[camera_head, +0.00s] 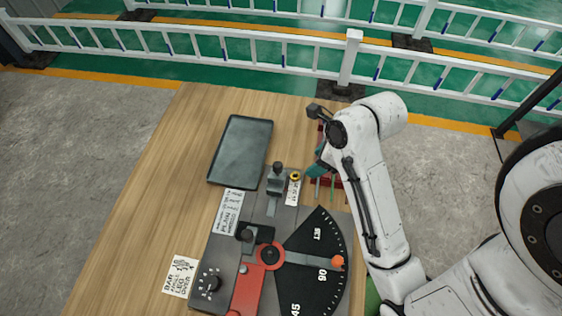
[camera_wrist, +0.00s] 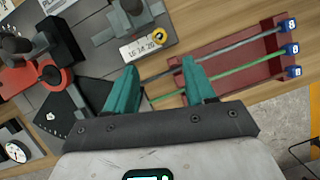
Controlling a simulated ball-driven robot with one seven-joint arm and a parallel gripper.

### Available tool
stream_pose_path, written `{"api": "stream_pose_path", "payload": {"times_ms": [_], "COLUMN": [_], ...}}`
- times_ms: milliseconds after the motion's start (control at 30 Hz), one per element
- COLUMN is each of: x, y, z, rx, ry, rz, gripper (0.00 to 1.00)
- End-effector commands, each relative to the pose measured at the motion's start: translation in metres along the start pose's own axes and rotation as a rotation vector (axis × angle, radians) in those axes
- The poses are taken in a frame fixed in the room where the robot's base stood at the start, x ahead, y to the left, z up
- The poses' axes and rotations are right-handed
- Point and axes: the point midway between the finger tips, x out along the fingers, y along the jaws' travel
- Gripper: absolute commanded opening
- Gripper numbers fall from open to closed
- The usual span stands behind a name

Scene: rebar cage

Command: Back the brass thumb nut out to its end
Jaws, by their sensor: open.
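The brass thumb nut (camera_wrist: 159,38) is a small yellow ring with a dark centre. It sits at the end of a white scale strip (camera_wrist: 141,48) on the grey bending plate. In the head view the nut (camera_head: 295,176) is near the plate's far right edge. My gripper (camera_wrist: 159,66) has two teal fingers spread apart with nothing between them. The nut shows just beyond the fingertips, between them in the picture and apart from both. In the head view my gripper (camera_head: 316,168) is to the right of the nut, partly hidden by my arm.
A grey clamp block (camera_head: 276,180) stands left of the nut. The plate carries a red lever (camera_head: 248,290) and a black angle dial (camera_head: 318,260). An empty dark tray (camera_head: 212,180) lies at the back left.

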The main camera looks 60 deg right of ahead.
Motion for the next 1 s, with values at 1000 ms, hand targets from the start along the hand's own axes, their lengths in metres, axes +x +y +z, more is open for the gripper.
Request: {"api": "stream_pose_path", "payload": {"times_ms": [1000], "x": [0.108], "y": [0.0], "z": [0.0], "rx": [-0.001], "ry": [0.0], "rz": [-0.001], "gripper": [0.54]}}
